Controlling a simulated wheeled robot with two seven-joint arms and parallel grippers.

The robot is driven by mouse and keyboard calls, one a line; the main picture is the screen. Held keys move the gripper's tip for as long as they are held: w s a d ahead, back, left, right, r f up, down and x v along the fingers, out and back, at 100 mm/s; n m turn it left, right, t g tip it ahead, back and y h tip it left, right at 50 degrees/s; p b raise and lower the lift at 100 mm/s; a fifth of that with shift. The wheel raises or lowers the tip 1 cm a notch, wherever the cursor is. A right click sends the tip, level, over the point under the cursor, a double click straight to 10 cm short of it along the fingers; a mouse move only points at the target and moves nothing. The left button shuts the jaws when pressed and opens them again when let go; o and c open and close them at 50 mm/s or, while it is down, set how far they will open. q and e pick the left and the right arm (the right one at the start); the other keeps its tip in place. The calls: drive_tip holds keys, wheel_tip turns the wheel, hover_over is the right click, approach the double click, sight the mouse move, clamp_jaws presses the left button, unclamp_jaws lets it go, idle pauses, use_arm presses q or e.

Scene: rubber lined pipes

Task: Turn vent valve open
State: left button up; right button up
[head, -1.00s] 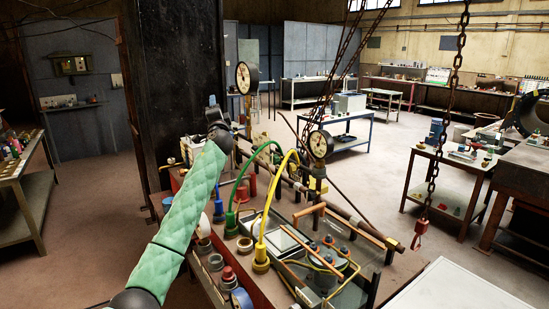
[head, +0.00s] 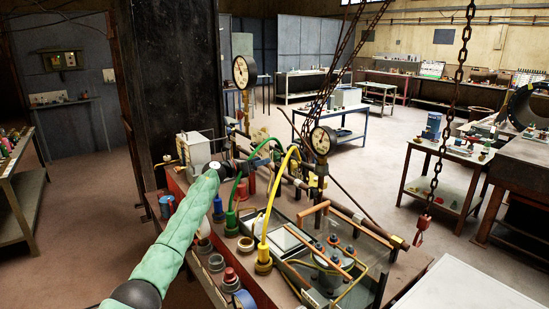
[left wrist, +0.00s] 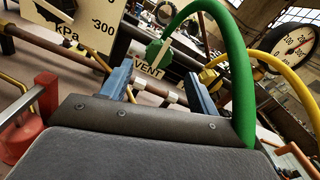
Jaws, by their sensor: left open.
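In the left wrist view, a VENT tag (left wrist: 148,69) hangs just ahead of my left gripper (left wrist: 159,76), between its two blue fingers. The fingers are apart with nothing clearly held between them. A green fitting (left wrist: 157,52) with a green hose (left wrist: 228,50) is behind the tag. A brown pipe with pale bands (left wrist: 156,89) runs below it. I cannot make out the valve's handle. In the head view, my left gripper (head: 236,161) is low over the bench by the pipes, partly hidden by its own arm. My right gripper is not in view.
The bench (head: 213,255) is crowded with a yellow hose (head: 272,195), a front gauge (head: 321,142), a rear gauge (head: 240,73) and a white box (head: 195,150). A hanging chain (head: 446,110) is on the right. A dark column (head: 170,80) stands behind the bench.

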sight(272, 157)
use_arm(q)
drive_tip(key=p+x, duration=0.2)
drive_tip(key=x, duration=0.3)
drive_tip(key=shift+w+r, duration=0.1)
drive_tip(key=shift+r, duration=0.1)
drive_tip(key=shift+w+d+f, duration=0.1)
drive_tip(key=shift+w+d, duration=0.4)
drive_tip(key=shift+w+d+f+p, duration=0.1)
drive_tip(key=shift+w+d+p, duration=0.25)
drive_tip(key=shift+d, duration=0.25)
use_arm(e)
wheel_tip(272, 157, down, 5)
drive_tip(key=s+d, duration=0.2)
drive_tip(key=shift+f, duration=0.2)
use_arm(q)
drive_tip(key=shift+c, duration=0.4)
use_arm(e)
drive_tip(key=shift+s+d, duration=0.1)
use_arm(q)
drive_tip(key=c, duration=0.9)
